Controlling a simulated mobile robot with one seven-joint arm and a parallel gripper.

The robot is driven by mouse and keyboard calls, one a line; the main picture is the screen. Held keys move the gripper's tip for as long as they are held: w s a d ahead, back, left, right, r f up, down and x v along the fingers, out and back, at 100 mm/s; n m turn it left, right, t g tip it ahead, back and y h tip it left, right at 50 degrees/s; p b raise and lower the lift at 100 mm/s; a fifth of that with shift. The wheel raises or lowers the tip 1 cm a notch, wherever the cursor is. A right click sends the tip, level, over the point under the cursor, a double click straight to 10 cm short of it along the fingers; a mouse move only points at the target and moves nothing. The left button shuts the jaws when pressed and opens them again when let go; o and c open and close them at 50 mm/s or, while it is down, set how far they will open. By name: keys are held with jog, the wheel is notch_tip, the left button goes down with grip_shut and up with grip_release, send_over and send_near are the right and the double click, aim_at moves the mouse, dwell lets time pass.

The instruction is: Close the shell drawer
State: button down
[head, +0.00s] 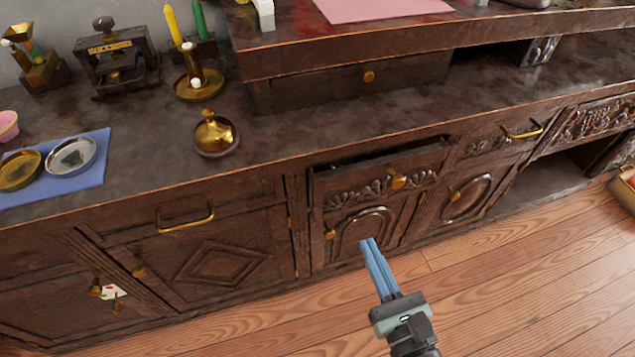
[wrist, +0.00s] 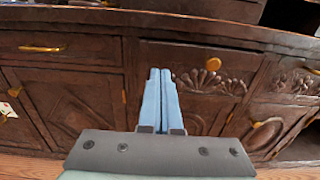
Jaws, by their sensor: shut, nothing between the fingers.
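The shell drawer (head: 358,191) has a carved shell front and a round brass knob (head: 397,181). In the head view it stands partly open, with a dark gap (head: 375,156) along its top. The same drawer front shows in the wrist view (wrist: 187,72), with its knob (wrist: 213,64) right of my fingers. My gripper (head: 368,243) is shut and empty, its blue fingers together. In the wrist view the fingertips (wrist: 160,72) overlap the left part of the drawer front. I cannot tell whether they touch it.
A cabinet door (head: 372,222) lies below the drawer. Drawers with brass bar handles stand to the left (head: 186,221) and right (head: 522,131). The wooden floor (head: 480,290) in front is clear.

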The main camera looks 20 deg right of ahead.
aim_at(338, 178)
jog(key=w+b, duration=0.2)
jog(key=w, duration=1.1)
jog(key=shift+w, duration=0.3)
jog(key=shift+a, duration=0.1)
jog(key=w, duration=0.4)
jog(key=shift+w, duration=0.3)
jog(key=shift+w+a+r, duration=0.1)
jog(key=shift+r, duration=0.2)
